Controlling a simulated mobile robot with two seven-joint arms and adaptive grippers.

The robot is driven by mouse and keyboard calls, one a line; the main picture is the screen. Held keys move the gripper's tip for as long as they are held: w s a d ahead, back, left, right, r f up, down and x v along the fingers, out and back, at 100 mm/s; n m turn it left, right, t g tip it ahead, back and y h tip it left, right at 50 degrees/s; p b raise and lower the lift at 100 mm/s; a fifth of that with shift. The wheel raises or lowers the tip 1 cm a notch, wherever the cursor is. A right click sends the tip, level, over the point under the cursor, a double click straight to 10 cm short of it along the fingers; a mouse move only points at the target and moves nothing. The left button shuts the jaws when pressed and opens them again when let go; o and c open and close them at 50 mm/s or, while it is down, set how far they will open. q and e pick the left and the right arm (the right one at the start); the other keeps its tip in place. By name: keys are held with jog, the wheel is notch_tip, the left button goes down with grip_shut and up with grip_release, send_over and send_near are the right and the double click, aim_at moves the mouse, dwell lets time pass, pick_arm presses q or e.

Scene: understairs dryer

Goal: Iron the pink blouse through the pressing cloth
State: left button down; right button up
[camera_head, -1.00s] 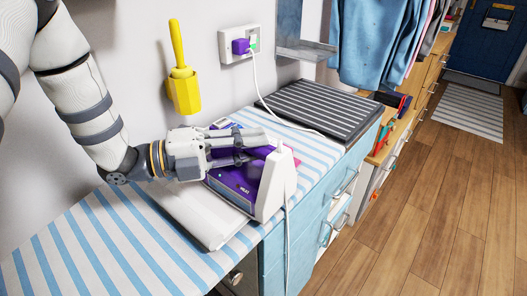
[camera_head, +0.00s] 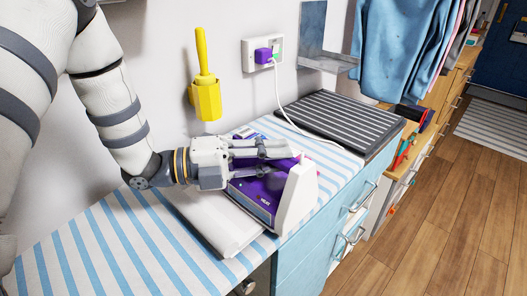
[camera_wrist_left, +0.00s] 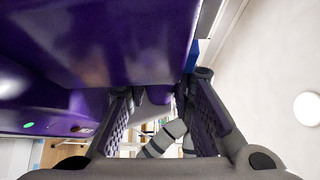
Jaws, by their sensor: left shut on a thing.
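The purple and white iron (camera_head: 262,196) is at the striped ironing surface (camera_head: 95,245), with its white end towards the right. My left gripper (camera_head: 290,158) is shut on the iron from the left, its fingers reaching across the upper part. In the left wrist view the purple body of the iron (camera_wrist_left: 110,40) fills the upper left, above the two fingers. A folded white cloth (camera_head: 212,228), which looks like the pressing cloth, lies flat under and left of the iron. I cannot tell whether the iron touches it. I cannot make out the pink blouse. My right gripper is out of view.
A white cord runs from the iron to a purple plug (camera_head: 264,55) in the wall socket. A dark ribbed mat (camera_head: 340,118) lies beyond the iron. A yellow holder (camera_head: 206,100) hangs on the wall. Blue clothes (camera_head: 400,50) hang at the back. The near striped surface is clear.

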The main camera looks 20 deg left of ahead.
aim_at(282, 166)
pick_arm(q)
jog(key=shift+s+d, duration=0.2)
jog(key=shift+d, duration=0.4)
jog(key=shift+s+d, duration=0.2)
jog(key=shift+d, duration=0.35)
jog(key=shift+s+d+r, duration=0.1)
jog(key=shift+s+d, duration=0.05)
jog(key=shift+d, duration=0.25)
jog(key=shift+s+a, duration=0.3)
jog(key=shift+s, duration=0.5)
jog(key=shift+s+a, duration=0.25)
jog(key=shift+s, duration=0.5)
jog(key=shift+s+a, duration=0.3)
jog(key=shift+s, duration=0.5)
jog(key=shift+w+a, duration=0.25)
jog(key=shift+a, duration=0.55)
jog(key=shift+w+a, duration=0.3)
jog(key=shift+a, duration=0.5)
jog(key=shift+w+a, duration=0.25)
jog(key=shift+a, duration=0.55)
